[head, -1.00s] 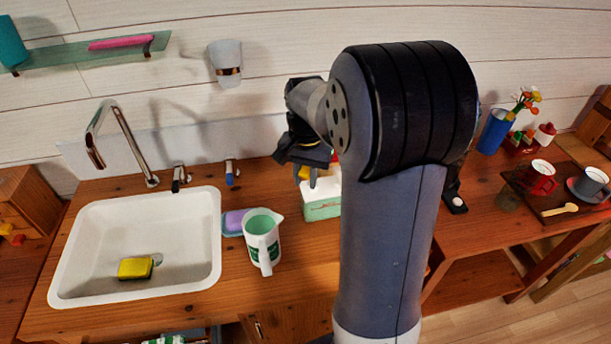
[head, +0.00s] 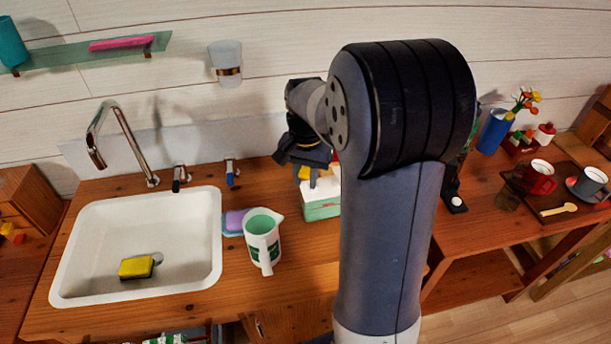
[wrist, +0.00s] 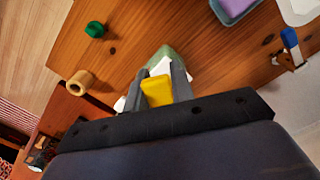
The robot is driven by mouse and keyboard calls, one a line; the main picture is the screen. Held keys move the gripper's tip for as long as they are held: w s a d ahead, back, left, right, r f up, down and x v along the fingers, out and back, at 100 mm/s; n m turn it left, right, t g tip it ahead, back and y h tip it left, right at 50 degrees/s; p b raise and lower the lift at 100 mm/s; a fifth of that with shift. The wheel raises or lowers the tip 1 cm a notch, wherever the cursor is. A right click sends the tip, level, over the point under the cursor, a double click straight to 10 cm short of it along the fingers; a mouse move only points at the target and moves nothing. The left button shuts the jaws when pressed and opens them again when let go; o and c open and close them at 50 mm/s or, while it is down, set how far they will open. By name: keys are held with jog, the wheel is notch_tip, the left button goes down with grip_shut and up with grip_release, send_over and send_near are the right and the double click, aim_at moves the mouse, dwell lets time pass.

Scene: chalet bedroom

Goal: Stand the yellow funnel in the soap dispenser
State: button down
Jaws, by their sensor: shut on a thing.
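My gripper (wrist: 156,84) is shut on a yellow piece, the yellow funnel (wrist: 157,92), in the wrist view. Only a small blocky part of the funnel shows between the fingers. In the head view my gripper (head: 305,182) hangs in front of or over a white and green box (head: 322,209), with a bit of yellow showing. I cannot tell whether the funnel touches the box. I cannot make out the soap dispenser for certain. A tan, hollow-topped cylinder (wrist: 79,83) stands left of my gripper in the wrist view; my arm hides part of the counter in the head view.
A green and white jug (head: 262,240) and a purple soap on a dish (head: 234,221) stand left of the box. The sink (head: 210,270) holds a yellow sponge (head: 136,267). A small green piece (wrist: 95,29) lies on bare counter. Cups stand on a tray at right.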

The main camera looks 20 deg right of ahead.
jog(key=shift+f, duration=0.2)
jog(key=shift+f+b, duration=1.9)
jog(key=shift+f, duration=0.7)
jog(key=shift+f, duration=0.1)
jog(key=c, duration=1.1)
grip_release()
jog(key=shift+c, duration=0.2)
notch_tip(320, 180, up, 11)
jog(key=shift+w+d+f, duration=0.1)
